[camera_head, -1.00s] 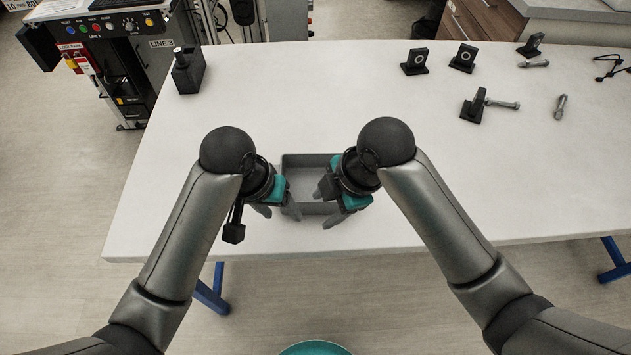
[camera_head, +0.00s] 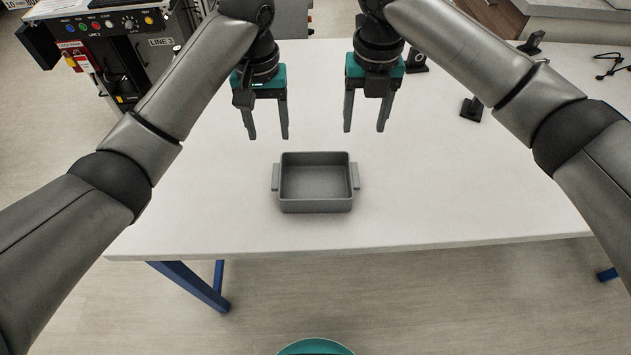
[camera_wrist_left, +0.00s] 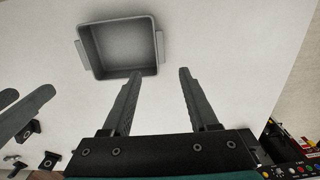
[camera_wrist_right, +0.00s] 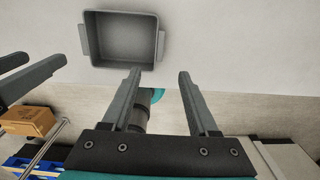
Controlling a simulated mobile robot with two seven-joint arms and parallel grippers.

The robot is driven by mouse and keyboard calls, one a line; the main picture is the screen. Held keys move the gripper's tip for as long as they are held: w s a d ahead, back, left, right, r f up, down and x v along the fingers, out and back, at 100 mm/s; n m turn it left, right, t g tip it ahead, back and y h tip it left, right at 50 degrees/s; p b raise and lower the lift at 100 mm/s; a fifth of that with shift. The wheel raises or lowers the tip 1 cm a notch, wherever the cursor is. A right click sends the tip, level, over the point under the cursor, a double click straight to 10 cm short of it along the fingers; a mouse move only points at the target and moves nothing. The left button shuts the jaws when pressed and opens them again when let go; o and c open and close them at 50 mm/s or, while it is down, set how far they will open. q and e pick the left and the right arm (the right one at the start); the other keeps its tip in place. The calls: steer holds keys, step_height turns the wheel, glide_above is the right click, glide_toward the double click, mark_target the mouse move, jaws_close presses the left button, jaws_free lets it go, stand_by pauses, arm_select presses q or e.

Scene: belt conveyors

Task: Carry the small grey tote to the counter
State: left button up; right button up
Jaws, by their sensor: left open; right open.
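The small grey tote (camera_head: 316,208) stands upright and empty on the white table, near its front edge, with a handle on its left and right sides. It also shows in the left wrist view (camera_wrist_left: 122,70) and in the right wrist view (camera_wrist_right: 122,60). In the head view, my left gripper (camera_head: 268,138) is open and empty, above and behind the tote's left side. My right gripper (camera_head: 364,130) is open and empty, above and behind the tote's right side. Neither gripper touches the tote. I cannot tell which surface is the counter.
The white table (camera_head: 200,205) is clear around the tote. Black bracket parts (camera_head: 472,109) stand at the right, partly hidden by my right arm. A control machine (camera_head: 110,45) stands at the back left. A cardboard box (camera_wrist_right: 28,120) shows in the right wrist view.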

arm_select(q)
step_height(320, 180, down, 15)
steer(key=shift+f, duration=0.15)
arm_select(e)
glide_toward(355, 174)
step_height(355, 174, down, 9)
steer(key=shift+r, duration=0.2)
arm_select(q)
steer(key=shift+c, duration=0.2)
arm_select(e)
steer(key=shift+c, duration=0.2)
arm_select(q)
jaws_close()
arm_select(e)
jaws_close()
